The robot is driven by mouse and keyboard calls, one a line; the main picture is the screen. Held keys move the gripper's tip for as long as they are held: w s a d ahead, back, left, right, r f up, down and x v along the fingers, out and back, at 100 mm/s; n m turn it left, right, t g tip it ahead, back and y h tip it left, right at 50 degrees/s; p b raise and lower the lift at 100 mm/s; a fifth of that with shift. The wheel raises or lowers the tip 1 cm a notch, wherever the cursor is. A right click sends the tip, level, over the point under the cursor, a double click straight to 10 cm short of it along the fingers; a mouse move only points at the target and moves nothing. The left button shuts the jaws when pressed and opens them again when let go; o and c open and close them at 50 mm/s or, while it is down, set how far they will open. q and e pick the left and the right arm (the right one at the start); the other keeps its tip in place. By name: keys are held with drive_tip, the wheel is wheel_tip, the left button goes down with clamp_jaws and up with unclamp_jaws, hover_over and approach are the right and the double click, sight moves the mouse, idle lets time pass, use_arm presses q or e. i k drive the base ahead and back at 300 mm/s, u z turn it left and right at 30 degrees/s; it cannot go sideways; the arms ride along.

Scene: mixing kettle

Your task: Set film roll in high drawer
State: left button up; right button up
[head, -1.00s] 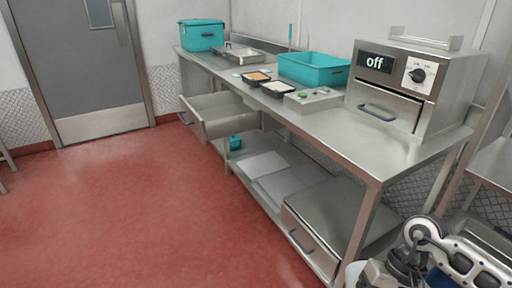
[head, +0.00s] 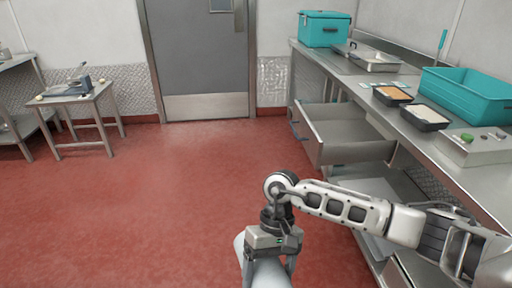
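The high drawer (head: 352,151) hangs under the steel counter at right and is pulled open; the part of its inside that shows looks empty. My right gripper (head: 267,268) points down in the lower middle, in front of and below the drawer in the picture. Its fingers are on both sides of a white roll, the film roll (head: 263,274), whose lower part is cut off by the frame edge. My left gripper is out of view.
The counter (head: 440,155) holds a teal box (head: 324,29), a teal bin (head: 468,96), a metal tray (head: 374,61), two black food trays (head: 425,117) and a control box (head: 478,147). A small table (head: 88,102) stands at left. The red floor is clear.

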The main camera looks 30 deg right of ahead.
sight(337, 140)
drive_tip(key=u, duration=0.2)
drive_tip(key=i, duration=1.8)
drive_tip(key=z, duration=1.4)
drive_tip(key=i, duration=0.75)
drive_tip(key=z, duration=0.8)
